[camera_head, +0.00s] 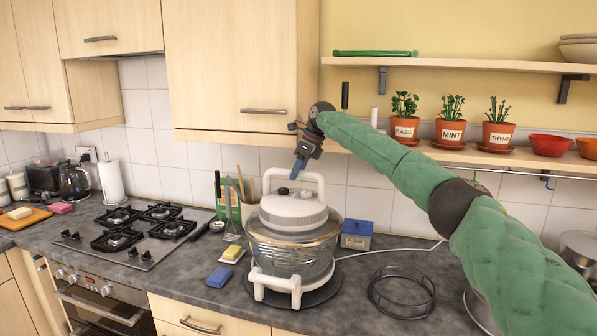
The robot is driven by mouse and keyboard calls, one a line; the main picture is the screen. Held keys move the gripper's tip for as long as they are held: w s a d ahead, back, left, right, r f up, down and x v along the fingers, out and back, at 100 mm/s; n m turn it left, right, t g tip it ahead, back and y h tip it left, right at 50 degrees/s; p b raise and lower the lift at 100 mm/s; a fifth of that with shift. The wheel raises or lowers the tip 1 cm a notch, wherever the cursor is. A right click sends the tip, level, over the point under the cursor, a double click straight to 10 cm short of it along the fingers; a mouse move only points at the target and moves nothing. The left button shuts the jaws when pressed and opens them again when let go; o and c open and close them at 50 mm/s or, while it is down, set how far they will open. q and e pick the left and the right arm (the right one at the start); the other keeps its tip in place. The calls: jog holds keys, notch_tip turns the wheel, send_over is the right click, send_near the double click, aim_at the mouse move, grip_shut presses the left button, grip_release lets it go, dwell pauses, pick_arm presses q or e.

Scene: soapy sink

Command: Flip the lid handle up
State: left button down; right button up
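A glass-bowl cooker (291,256) with a white and grey lid (293,207) stands on the counter in a white frame. The lid's white handle (318,180) shows as an arch standing up above the lid. My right gripper (298,168) points down at the top bar of the handle, near its middle. Its blue fingertips overlap the bar in this view. I cannot tell whether they touch it or how far apart they are. A small dark knob (283,191) shows on the lid below the handle. My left gripper is out of view.
A wire ring rack (401,291) and a blue flour box (356,234) are right of the cooker. Sponges (219,277) and a utensil holder (229,205) are left of it. A wall cupboard (240,70) and a shelf with potted herbs (452,125) hang above.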

jog(key=shift+r, duration=0.2)
dwell(0.4)
jog(key=shift+d+r, duration=0.1)
jog(key=shift+r, duration=0.1)
pick_arm(q)
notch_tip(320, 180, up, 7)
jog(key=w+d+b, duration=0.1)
jog(key=b, duration=0.1)
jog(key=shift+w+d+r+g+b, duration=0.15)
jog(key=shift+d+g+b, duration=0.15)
jog(key=shift+b, duration=0.05)
pick_arm(e)
jog(key=v, duration=0.7)
